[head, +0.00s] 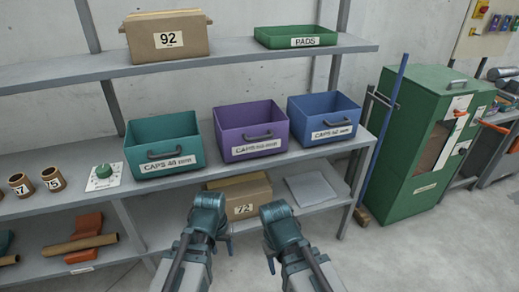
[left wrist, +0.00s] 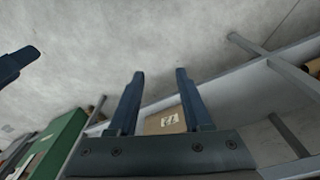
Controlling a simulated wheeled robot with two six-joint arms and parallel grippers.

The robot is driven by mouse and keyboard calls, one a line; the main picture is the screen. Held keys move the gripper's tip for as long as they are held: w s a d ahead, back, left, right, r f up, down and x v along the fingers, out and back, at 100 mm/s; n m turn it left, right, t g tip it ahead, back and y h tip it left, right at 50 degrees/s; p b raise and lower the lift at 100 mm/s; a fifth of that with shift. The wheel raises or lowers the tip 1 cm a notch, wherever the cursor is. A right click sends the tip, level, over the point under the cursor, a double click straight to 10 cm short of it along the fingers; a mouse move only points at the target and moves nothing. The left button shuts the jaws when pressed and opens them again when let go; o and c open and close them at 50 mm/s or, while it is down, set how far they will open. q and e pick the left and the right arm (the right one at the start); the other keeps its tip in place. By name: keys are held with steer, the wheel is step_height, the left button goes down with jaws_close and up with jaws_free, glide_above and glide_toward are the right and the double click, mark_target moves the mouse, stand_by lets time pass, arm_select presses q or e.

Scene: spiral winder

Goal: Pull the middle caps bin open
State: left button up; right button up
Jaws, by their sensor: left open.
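The middle caps bin (head: 249,130) is purple, with a dark bar handle and a white label on its front. It stands on the shelf between the teal bin and the blue bin, apart from both grippers. My left gripper (head: 210,222) is in front of and below the shelf edge, left of the purple bin's centre line. Its two fingers (left wrist: 160,75) stand apart with nothing between them in the left wrist view. My right arm's end (head: 278,225) is beside it to the right; its fingers do not show clearly enough to judge.
A teal caps bin (head: 163,146) and a blue caps bin (head: 324,119) flank the purple one. A carton marked 72 (head: 240,192) is on the lower shelf behind my arms. A green cabinet (head: 430,135) stands right. Floor at the lower right is clear.

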arm_select(q)
steer(key=w+r+n+t+h, duration=0.2)
steer(key=w+h, duration=0.1)
steer(key=w, duration=0.3)
steer(key=n+t+h, duration=0.4)
steer(key=n+t, duration=0.8)
steer(key=n, duration=0.1)
glide_toward(259, 139)
steer(key=b+x, duration=0.1)
steer(key=x, duration=0.9)
steer(key=shift+w+f+b, duration=0.15)
steer(key=shift+w+b, duration=0.25)
jaws_close()
